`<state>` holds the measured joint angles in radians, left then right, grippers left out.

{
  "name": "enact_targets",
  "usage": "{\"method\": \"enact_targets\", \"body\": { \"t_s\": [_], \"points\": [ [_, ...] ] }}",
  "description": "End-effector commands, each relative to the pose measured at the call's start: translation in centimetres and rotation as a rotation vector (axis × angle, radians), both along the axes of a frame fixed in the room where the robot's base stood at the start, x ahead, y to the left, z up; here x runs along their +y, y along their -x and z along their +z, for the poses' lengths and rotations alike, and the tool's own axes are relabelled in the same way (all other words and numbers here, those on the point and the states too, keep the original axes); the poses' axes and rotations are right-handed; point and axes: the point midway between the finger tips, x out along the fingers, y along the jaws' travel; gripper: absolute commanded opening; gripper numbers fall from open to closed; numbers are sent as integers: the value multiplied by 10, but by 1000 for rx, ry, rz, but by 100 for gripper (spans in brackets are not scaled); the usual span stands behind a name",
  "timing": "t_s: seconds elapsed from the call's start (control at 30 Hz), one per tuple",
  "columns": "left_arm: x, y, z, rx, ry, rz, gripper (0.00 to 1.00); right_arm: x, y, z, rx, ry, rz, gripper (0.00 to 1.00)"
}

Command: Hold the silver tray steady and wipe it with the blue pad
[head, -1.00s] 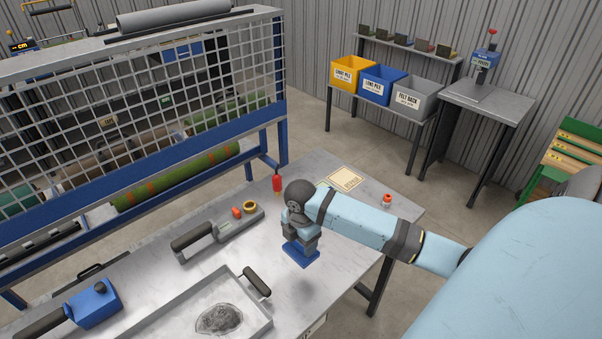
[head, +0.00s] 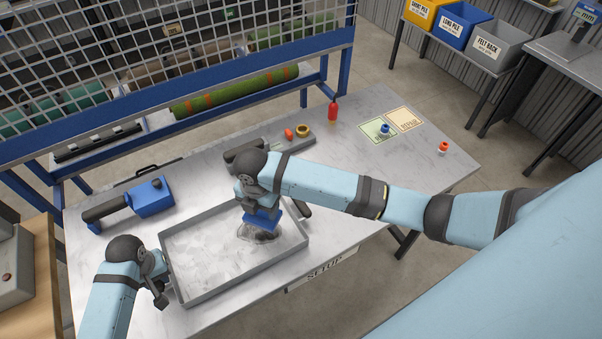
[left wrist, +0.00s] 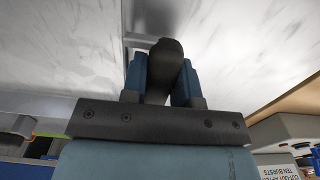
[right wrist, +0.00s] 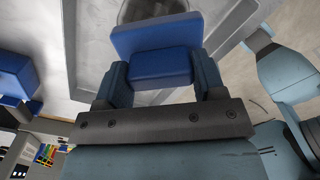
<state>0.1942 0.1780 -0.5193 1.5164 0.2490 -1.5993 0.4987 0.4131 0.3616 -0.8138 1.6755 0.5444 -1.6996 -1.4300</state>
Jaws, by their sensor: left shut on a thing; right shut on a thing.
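The silver tray (head: 235,284) lies on the metal bench, with a dark smudge (head: 258,236) inside its right part. My left gripper (head: 157,280) is shut on the tray's dark left handle; the left wrist view shows this handle (left wrist: 165,72) between the fingers. My right gripper (head: 254,197) is shut on the blue pad (head: 264,219) inside the tray outline, at the smudge. The pad also shows between the fingers in the right wrist view (right wrist: 160,45). The pad partly hides the smudge, and I cannot tell whether it touches the tray floor. The right handle (head: 302,208) is partly hidden.
A blue tool (head: 152,198) with a dark handle lies behind the tray. A dark-handled tool (head: 244,154), an orange piece (head: 289,133), a brass ring (head: 302,131) and a red bottle (head: 333,112) stand farther back.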

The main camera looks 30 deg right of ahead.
Motion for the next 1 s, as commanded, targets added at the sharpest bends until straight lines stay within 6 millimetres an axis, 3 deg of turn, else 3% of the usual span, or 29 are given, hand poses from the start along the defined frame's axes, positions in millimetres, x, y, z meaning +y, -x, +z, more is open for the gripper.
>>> {"method": "enact_targets", "body": {
  "t_s": [0.1,0.23,0.47,1.0],
  "points": [
    [0,1,-2,3,0,-1,0,27,-1,2,-2,-1,82,44],
    [0,1,-2,3,0,-1,0,38,1,1,0,0,120,44],
    [0,1,-2,3,-1,-1,0,39,1,-10,2,-1,125,44],
    [0,1,-2,3,-1,0,0,39,1,-58,1,0,122,44]
  ]
}}
